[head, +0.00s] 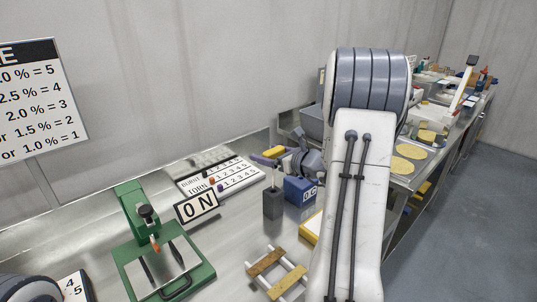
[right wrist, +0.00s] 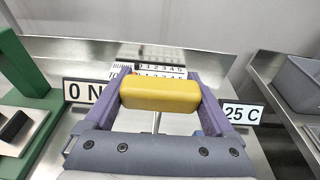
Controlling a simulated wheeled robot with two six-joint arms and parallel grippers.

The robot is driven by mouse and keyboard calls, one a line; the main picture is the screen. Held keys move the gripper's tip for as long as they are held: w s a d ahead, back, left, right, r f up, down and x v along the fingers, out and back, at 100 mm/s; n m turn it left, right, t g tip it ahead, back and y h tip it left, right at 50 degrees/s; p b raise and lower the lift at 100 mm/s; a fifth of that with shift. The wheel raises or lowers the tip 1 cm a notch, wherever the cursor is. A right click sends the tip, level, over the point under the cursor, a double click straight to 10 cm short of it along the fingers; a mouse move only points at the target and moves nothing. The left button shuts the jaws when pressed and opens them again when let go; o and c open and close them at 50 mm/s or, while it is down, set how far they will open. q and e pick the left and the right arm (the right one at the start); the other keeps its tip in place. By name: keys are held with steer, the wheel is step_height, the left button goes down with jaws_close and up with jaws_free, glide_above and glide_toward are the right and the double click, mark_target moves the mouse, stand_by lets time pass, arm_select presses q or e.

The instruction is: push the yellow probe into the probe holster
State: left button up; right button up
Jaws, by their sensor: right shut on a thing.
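The yellow probe (head: 275,152) is a thick yellow handle with a thin metal stem pointing down. My right gripper (head: 272,158) is shut on the handle, and the stem hangs down toward the dark grey probe holster (head: 273,205). The stem's lower end meets the holster's top; how deep it sits I cannot tell. In the right wrist view the yellow handle (right wrist: 160,93) lies crosswise between the purple fingers of my right gripper (right wrist: 162,98), with part of the stem below it. The holster is hidden there. My left gripper is not in view.
A blue display box (head: 300,190) stands right beside the holster. A wooden rack (head: 268,263) lies in front. A number board (head: 225,178) lies behind.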

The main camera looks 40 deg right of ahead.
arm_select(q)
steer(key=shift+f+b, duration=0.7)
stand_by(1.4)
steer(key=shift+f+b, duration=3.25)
arm_select(e)
glide_above(269, 188)
steer(key=shift+w+f, duration=0.15)
steer(key=shift+f, duration=3.05)
